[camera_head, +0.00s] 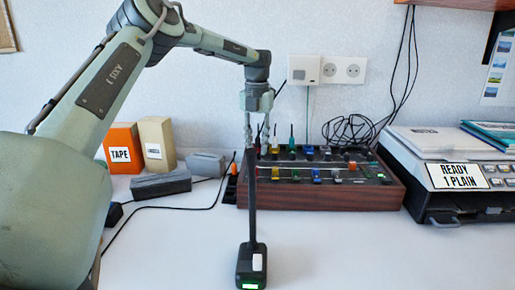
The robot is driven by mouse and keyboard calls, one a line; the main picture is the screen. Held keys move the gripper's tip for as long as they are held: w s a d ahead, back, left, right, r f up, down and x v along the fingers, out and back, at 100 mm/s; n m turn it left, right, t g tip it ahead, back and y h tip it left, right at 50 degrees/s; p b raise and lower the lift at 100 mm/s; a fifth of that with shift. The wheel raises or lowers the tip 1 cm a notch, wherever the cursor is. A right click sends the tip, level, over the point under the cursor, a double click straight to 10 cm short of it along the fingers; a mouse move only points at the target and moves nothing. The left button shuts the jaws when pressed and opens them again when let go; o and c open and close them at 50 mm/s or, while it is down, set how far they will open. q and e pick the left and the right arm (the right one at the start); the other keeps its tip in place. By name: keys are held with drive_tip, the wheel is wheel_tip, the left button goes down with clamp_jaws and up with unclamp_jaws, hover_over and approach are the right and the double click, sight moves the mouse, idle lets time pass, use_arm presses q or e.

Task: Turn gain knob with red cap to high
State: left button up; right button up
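The mixer (320,201) is a dark console with wooden sides, standing on the table against the wall. Its sloped top carries rows of small knobs with coloured caps, including yellow, blue, white and orange-red ones. A small red spot shows near its back left, by the upright plugs; I cannot tell whether it is the gain knob's red cap. The knobs' settings are too small to read. My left gripper (257,136) points down at the mixer's left end, with its two thin fingers apart and nothing seen between them. My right gripper is not in view.
An orange tape box (122,150), a tan box (157,145) and grey blocks stand left. Black cables hang behind.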

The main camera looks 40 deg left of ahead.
use_arm(q)
drive_tip(key=shift+f, duration=0.7)
clamp_jaws()
